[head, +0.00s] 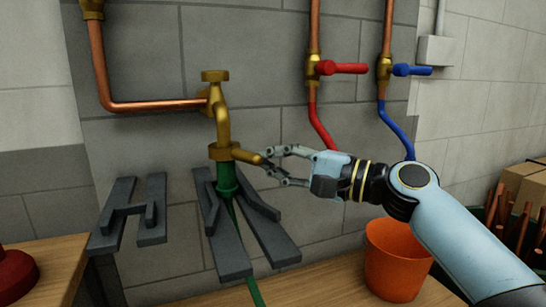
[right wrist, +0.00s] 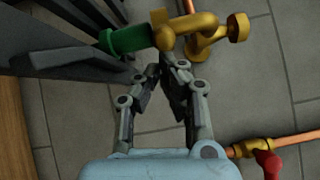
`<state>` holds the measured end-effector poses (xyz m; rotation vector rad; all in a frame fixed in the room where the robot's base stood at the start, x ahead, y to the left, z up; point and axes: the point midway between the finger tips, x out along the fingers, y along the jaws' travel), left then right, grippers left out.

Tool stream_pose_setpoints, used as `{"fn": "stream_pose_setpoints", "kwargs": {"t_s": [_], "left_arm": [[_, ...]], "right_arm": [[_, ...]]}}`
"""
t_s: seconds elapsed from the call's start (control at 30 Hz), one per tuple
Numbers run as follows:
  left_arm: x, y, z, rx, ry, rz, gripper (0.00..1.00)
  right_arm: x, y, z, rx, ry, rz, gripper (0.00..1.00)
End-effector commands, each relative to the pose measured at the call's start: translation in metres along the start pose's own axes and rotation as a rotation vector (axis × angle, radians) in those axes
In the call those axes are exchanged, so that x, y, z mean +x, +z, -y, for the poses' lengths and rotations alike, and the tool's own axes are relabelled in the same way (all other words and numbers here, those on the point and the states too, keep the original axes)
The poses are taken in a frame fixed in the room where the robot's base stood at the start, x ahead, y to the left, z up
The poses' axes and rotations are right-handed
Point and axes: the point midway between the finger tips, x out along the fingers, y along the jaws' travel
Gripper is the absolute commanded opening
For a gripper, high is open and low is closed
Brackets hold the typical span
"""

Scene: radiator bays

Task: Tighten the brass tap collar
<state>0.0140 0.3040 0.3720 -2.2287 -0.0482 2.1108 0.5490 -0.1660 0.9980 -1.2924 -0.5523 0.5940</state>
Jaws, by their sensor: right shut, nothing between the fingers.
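The brass tap (head: 222,118) is fixed to the grey block wall, its spout pointing down. The brass collar (head: 222,152) sits at the spout's lower end, with a short brass lug (head: 248,156) sticking out to the right. A green hose fitting (head: 227,180) is just below the collar. My right gripper (head: 268,165) is shut and empty, its fingertips close beside the lug's end; I cannot tell whether they touch it. In the right wrist view the fingertips (right wrist: 165,72) are close together below the collar (right wrist: 162,30) and green fitting (right wrist: 128,40). My left gripper is not in view.
Dark grey brackets (head: 228,248) flank the hose, and another (head: 125,215) stands left. A red-handled valve (head: 340,68) and a blue-handled valve (head: 410,70) are on pipes above my right arm. An orange bucket (head: 395,262) stands below it on the wooden surface.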

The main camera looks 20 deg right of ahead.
Motion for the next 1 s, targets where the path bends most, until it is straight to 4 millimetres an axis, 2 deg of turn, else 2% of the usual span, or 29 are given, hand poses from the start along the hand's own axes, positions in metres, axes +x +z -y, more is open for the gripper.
{"fn": "stream_pose_setpoints", "kwargs": {"t_s": [0.03,0.63,1.0], "left_arm": [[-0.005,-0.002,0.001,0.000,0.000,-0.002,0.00],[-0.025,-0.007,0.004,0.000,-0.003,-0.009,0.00],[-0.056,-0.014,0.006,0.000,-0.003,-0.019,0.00]], "right_arm": [[0.000,0.002,0.003,0.001,-0.003,-0.010,0.00],[-0.002,0.011,0.001,-0.003,-0.023,-0.110,0.00],[-0.002,0.026,0.000,-0.008,-0.058,-0.287,0.00]]}}
